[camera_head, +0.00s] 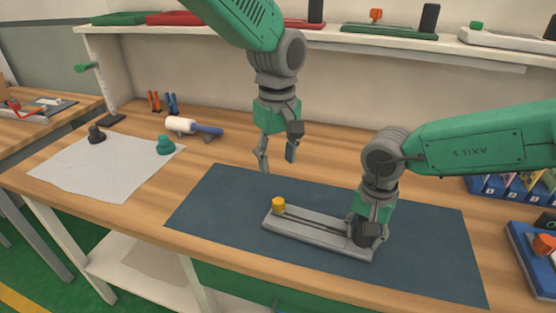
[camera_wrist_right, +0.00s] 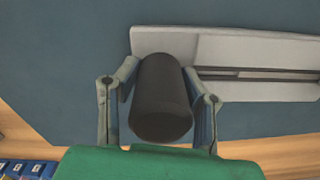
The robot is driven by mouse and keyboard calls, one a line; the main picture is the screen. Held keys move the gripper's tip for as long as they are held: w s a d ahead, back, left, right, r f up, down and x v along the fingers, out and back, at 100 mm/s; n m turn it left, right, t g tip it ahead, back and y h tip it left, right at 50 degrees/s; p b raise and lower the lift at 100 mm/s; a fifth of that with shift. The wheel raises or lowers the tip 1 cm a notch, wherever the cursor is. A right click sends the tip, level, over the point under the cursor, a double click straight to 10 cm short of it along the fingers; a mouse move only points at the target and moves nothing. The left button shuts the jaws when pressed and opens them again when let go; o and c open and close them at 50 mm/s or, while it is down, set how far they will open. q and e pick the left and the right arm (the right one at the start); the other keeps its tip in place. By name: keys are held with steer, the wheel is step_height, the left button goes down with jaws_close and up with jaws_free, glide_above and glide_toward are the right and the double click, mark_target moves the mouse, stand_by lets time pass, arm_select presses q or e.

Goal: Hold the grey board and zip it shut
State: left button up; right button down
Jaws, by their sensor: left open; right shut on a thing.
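The grey board (camera_head: 318,240) lies on the dark blue mat, with dark parallel zip strips along its length. A yellow knob (camera_head: 278,204) stands at its left end. A black cylinder (camera_head: 370,236) stands at its right end. My right gripper (camera_head: 366,220) is shut on that cylinder from above. In the right wrist view, the cylinder (camera_wrist_right: 162,97) sits between both fingers, over the end of the board (camera_wrist_right: 165,42). My left gripper (camera_head: 277,160) is open and empty, pointing down above the mat's far edge, behind the yellow knob and apart from the board.
The blue mat (camera_head: 215,215) is bare around the board. A pale cloth (camera_head: 95,170) with a black knob and a teal knob (camera_head: 166,145) lies at left. A white roller (camera_head: 182,125) lies behind it. Blue bins (camera_head: 500,188) stand at right. A shelf (camera_head: 330,38) runs along the back.

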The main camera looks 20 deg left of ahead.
steer(key=c, duration=0.9)
jaws_free()
steer(key=shift+r, duration=0.1)
